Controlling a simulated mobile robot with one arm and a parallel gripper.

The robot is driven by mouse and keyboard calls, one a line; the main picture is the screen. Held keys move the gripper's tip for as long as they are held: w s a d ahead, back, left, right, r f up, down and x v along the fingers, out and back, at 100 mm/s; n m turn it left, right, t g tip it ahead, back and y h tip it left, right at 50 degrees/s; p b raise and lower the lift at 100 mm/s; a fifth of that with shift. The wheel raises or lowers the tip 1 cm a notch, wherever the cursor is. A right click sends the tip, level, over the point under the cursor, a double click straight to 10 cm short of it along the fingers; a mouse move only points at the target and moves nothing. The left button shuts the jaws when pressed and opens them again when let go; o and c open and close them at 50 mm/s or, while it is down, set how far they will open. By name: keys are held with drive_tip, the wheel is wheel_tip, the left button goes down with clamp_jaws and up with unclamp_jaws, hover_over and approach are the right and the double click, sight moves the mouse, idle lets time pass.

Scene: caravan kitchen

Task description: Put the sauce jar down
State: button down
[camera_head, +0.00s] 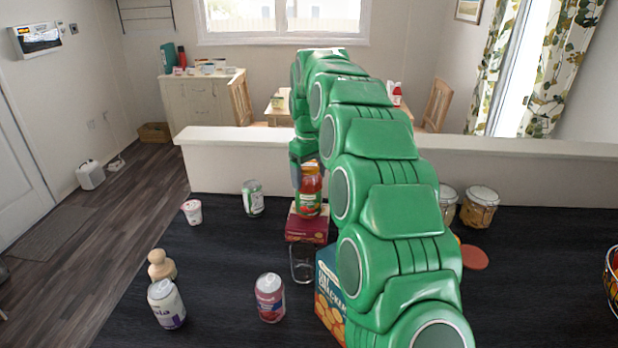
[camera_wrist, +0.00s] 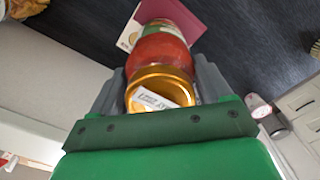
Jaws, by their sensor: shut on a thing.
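The sauce jar (camera_head: 310,192) holds red sauce under a green and white label. In the wrist view its gold lid faces me and its red body (camera_wrist: 162,48) shows beyond it. My gripper (camera_wrist: 160,84) is shut on the jar, with a grey finger on each side near the lid. In the head view my gripper is partly hidden behind my green arm, and the jar looks upright. The jar is over a dark red box (camera_head: 307,228) on the dark counter (camera_head: 215,270). I cannot tell whether its base touches the box.
A clear glass (camera_head: 302,263) and a blue box (camera_head: 329,295) stand nearer. Cans (camera_head: 270,298) (camera_head: 167,304) (camera_head: 253,198), a pink-and-white cup (camera_head: 192,211) and a wooden figure (camera_head: 160,265) are left. Two wooden-sided canisters (camera_head: 480,206) (camera_head: 447,204) stand right. The counter's left-middle has free room.

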drive_tip(key=shift+f, duration=0.6)
unclamp_jaws()
